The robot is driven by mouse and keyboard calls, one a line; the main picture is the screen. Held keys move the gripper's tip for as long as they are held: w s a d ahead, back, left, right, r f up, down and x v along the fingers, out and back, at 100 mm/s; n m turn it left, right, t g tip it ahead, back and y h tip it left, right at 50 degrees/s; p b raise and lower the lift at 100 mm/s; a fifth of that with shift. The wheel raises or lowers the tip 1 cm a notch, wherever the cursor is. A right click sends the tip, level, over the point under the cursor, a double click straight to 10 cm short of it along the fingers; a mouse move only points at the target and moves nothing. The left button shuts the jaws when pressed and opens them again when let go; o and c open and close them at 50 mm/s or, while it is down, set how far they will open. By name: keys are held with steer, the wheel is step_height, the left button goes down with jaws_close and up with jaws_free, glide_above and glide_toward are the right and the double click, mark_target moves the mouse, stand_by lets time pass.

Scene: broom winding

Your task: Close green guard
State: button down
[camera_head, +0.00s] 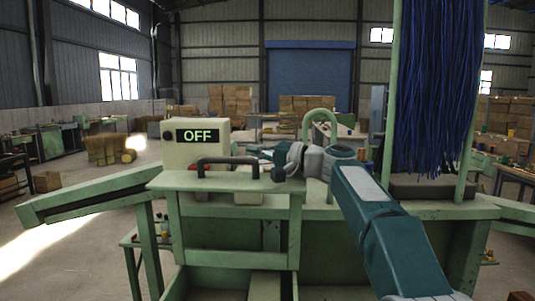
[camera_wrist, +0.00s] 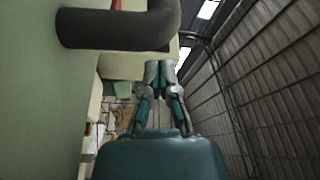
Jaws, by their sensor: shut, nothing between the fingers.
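The green guard (camera_head: 212,180) appears to be the pale green panel with a dark bar handle (camera_head: 228,161) on top, at the front of the machine. Up close, the green panel (camera_wrist: 45,110) fills the left of the wrist view, with the handle (camera_wrist: 120,28) across the top. My gripper (camera_head: 260,153) reaches in from the right, close to the handle's right end. In the wrist view, my gripper (camera_wrist: 161,70) is shut and empty, and its tips appear just below the handle. I cannot tell whether they touch it.
A control box (camera_head: 196,142) with an "OFF" display stands behind the panel. Blue bristles (camera_head: 434,85) hang between green posts at right. A green sloping chute (camera_head: 95,197) extends left. A green hoop (camera_head: 320,122) stands behind my wrist. Open floor lies at left.

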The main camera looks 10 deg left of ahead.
steer(key=shift+s+d, duration=0.25)
steer(key=shift+s, duration=0.25)
steer(key=shift+s+d, duration=0.25)
steer(key=shift+s, duration=0.2)
steer(key=shift+s+f, duration=0.2)
steer(key=shift+s, duration=0.45)
steer(key=shift+s+a+f, duration=0.15)
steer(key=shift+s+a, duration=0.05)
steer(key=shift+s, duration=0.15)
steer(key=shift+d, duration=0.15)
